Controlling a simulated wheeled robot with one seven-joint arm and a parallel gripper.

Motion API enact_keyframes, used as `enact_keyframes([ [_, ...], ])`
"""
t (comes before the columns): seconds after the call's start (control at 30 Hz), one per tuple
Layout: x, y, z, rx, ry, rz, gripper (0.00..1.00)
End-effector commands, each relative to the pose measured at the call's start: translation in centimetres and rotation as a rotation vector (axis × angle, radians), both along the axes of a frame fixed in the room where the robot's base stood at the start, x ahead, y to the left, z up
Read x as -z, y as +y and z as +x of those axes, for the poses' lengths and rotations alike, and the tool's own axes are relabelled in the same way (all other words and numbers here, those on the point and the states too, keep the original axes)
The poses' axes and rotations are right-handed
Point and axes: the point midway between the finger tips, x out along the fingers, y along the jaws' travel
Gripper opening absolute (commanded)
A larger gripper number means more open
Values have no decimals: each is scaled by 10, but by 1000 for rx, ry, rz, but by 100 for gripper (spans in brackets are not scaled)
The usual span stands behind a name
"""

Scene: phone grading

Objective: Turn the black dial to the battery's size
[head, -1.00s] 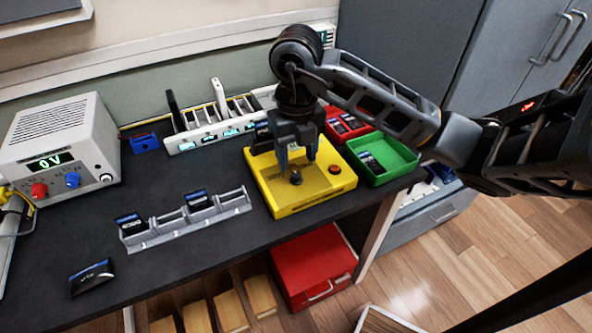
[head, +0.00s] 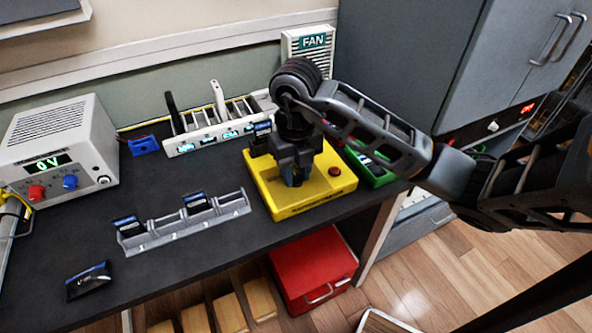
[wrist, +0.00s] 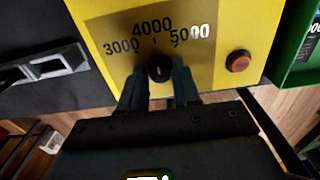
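The yellow box (head: 325,190) stands near the bench's right end. In the wrist view, its black dial (wrist: 159,66) sits below a printed scale reading 3000, 4000 and 5000. A pale mark on the dial points roughly up, towards 4000. My gripper (wrist: 159,76) points down at the dial, with one finger on each side, and appears shut on it. In the head view, my gripper (head: 297,181) hides the dial. A dark battery pack (head: 89,281) lies at the bench's front left. Its printing is too small to read.
A grey rack (head: 180,223) holding two dark packs stands left of the yellow box. A red button (wrist: 239,61) is right of the dial. A green bin (head: 378,178) stands beside the box. A white slotted unit (head: 213,138) and a power supply (head: 62,150) stand behind.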

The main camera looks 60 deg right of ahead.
Motion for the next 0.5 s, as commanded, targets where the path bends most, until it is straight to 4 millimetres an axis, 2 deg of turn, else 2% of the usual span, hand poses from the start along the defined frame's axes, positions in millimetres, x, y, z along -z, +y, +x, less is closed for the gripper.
enact_keyframes([
  [0.03, 0, 0, 0, 0, 0, 0, 26],
  [0.3, 0, 0, 0, 0, 0, 0, 0],
  [0.5, 1, 0, 0, -16, 0, 0, 0],
])
